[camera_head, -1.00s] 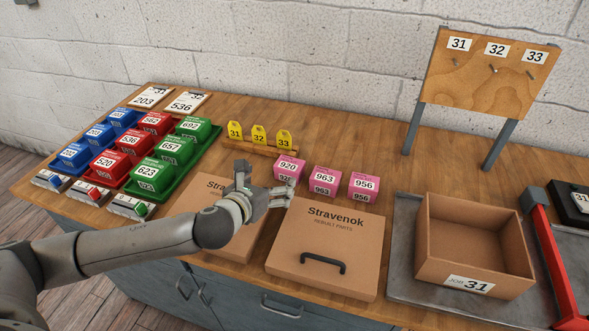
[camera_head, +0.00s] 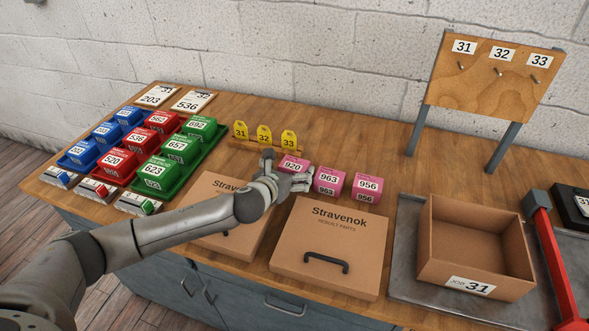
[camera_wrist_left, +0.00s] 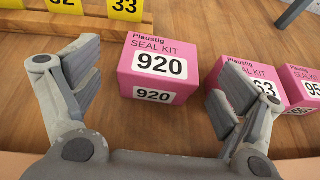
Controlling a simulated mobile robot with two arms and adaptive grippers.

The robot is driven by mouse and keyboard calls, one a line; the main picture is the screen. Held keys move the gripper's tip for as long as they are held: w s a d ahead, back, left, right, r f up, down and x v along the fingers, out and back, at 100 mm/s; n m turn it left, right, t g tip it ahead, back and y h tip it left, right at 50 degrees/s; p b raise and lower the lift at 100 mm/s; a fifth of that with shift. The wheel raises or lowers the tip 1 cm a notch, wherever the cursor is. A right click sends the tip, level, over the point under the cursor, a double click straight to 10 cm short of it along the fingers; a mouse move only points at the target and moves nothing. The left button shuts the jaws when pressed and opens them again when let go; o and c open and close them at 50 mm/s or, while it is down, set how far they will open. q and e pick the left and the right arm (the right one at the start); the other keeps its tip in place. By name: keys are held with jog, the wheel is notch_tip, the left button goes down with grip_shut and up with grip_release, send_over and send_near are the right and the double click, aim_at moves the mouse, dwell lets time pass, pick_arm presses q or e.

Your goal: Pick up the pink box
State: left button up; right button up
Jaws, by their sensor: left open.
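Three pink seal kit boxes stand in a row at the middle of the workbench. The pink box 920 (camera_head: 292,164) is the leftmost, then box 963 (camera_head: 329,180) and box 956 (camera_head: 367,187). My left gripper (camera_head: 285,171) is open at box 920 and partly covers it in the head view. In the left wrist view, box 920 (camera_wrist_left: 158,68) sits ahead and between the two spread fingers of the left gripper (camera_wrist_left: 160,92), with gaps on both sides. The right finger is in front of box 963 (camera_wrist_left: 247,75) and overlaps it. My right gripper is not in view.
Yellow number tags (camera_head: 264,136) stand on a wooden strip behind the boxes. Two brown Stravenok cases (camera_head: 330,245) lie in front. An open cardboard box (camera_head: 475,246) marked 31 is at right on a grey tray (camera_head: 405,255). Colored bins (camera_head: 120,162) fill the left side.

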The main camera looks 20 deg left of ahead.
pick_arm(q)
jog(key=shift+w+f, duration=0.15)
jog(key=shift+w, duration=0.25)
jog(key=c, duration=1)
jog(key=shift+c, duration=0.5)
